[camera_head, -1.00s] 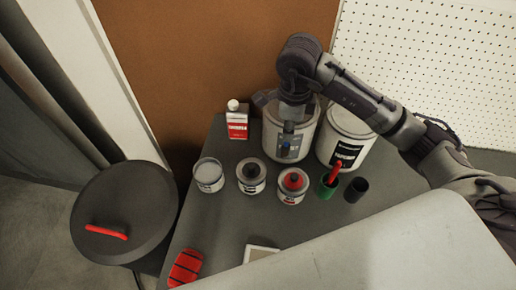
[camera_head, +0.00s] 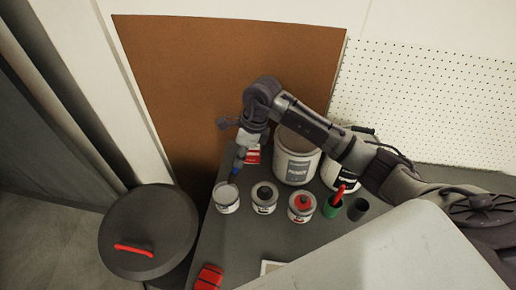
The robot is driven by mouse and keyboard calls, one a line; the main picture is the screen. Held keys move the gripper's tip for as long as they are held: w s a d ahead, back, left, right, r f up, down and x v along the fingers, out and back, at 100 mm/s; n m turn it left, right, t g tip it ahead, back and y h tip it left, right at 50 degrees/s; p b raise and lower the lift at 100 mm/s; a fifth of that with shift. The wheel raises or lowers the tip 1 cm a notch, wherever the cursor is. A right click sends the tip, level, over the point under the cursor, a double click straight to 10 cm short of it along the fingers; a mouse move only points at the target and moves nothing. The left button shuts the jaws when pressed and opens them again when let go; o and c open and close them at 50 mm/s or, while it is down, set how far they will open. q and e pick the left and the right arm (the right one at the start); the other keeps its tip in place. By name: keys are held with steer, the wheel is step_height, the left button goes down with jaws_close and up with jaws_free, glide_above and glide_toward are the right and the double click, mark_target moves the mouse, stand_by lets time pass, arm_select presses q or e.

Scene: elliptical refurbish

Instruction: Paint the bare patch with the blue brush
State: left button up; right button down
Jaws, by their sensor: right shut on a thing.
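My right gripper (camera_head: 243,158) is shut on the blue brush (camera_head: 237,170), of which only a small blue end shows below the fingers. It points down above the small open tin (camera_head: 226,197), which has pale contents, and I cannot tell whether the brush touches it. The gripper partly hides a red and white container (camera_head: 253,155) behind it. No bare patch can be made out for certain; a plain brown panel (camera_head: 215,80) stands behind the table. My left gripper is not in view.
On the dark table (camera_head: 235,245) stand a black-topped tin (camera_head: 264,198), a red-topped tin (camera_head: 301,206), a green cup (camera_head: 332,207), a black cup (camera_head: 358,209) and a large white bucket (camera_head: 296,160). A red ribbed object (camera_head: 209,277) lies at the front. A dark round bin (camera_head: 150,230) stands left.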

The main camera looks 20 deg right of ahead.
mark_target(235, 172)
steer(key=shift+w+a+r, duration=0.2)
steer(key=shift+w+a, duration=0.05)
steer(key=shift+a, duration=0.5)
steer(key=shift+w+a+f+y+p, duration=0.1)
steer(key=shift+a+f+y+p, duration=0.1)
steer(key=shift+a+y+p, duration=0.1)
steer(key=shift+d+f+b, duration=0.1)
steer(key=shift+f+b, duration=0.25)
steer(key=shift+f, duration=0.2)
steer(key=shift+f+b, duration=0.45)
steer(key=shift+f, duration=0.3)
step_height(235, 172, down, 3)
steer(key=shift+r+b, duration=0.2)
steer(key=shift+b, duration=0.6)
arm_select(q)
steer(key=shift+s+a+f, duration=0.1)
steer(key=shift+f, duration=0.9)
arm_select(e)
steer(key=shift+f, duration=0.5)
arm_select(q)
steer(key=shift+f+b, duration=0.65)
steer(key=shift+b, duration=0.25)
arm_select(e)
steer(key=shift+f, duration=0.6)
